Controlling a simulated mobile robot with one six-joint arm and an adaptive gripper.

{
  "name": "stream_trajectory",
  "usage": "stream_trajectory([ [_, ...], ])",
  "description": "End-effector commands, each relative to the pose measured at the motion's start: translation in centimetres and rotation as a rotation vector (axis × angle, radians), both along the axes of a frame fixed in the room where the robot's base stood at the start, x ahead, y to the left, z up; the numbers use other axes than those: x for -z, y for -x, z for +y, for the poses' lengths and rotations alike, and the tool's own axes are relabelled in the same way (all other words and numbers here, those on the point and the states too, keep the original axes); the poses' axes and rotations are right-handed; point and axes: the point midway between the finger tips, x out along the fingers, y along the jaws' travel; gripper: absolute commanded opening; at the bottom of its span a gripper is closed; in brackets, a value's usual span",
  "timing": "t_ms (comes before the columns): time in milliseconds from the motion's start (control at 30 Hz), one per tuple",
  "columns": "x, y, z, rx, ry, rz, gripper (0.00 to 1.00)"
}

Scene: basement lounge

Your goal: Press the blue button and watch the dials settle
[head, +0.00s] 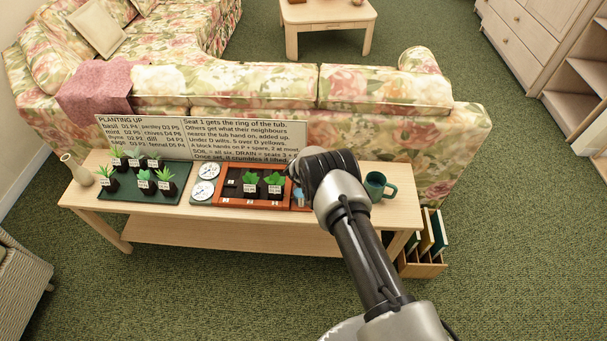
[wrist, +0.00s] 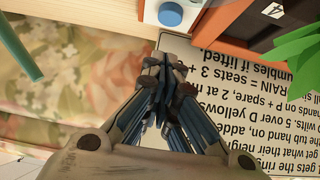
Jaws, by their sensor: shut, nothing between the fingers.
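The round blue button (wrist: 171,14) sits on a white panel at the top of the wrist view. In the head view a small blue and white part of its panel (head: 300,197) shows beside my arm. My gripper (wrist: 163,66) is shut and empty, its fingertips a little below the button in the wrist picture, apart from it. My wrist hides the fingers in the head view. Two white round dials, an upper one (head: 209,170) and a lower one (head: 203,190), stand left of the brown tub (head: 255,202). Their readings are too small to tell.
The wooden table (head: 150,214) stands behind a floral sofa. A green tray (head: 124,192) holds several potted plants, and the tub holds more. A text sign (head: 245,141) stands at the back. A teal mug (head: 377,186) is right of my wrist, a vase (head: 77,170) far left.

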Motion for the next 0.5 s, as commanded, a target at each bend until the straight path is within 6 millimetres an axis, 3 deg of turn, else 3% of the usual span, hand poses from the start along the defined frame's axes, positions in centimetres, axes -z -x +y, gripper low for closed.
stream_trajectory([
  [133,1.7,-1.3,0.0,0.001,-0.003,-0.002,0.00],
  [300,4.1,-1.2,0.1,-0.002,-0.002,0.000,0.00],
  [500,5.1,-1.3,0.1,-0.001,-0.001,0.000,0.00],
])
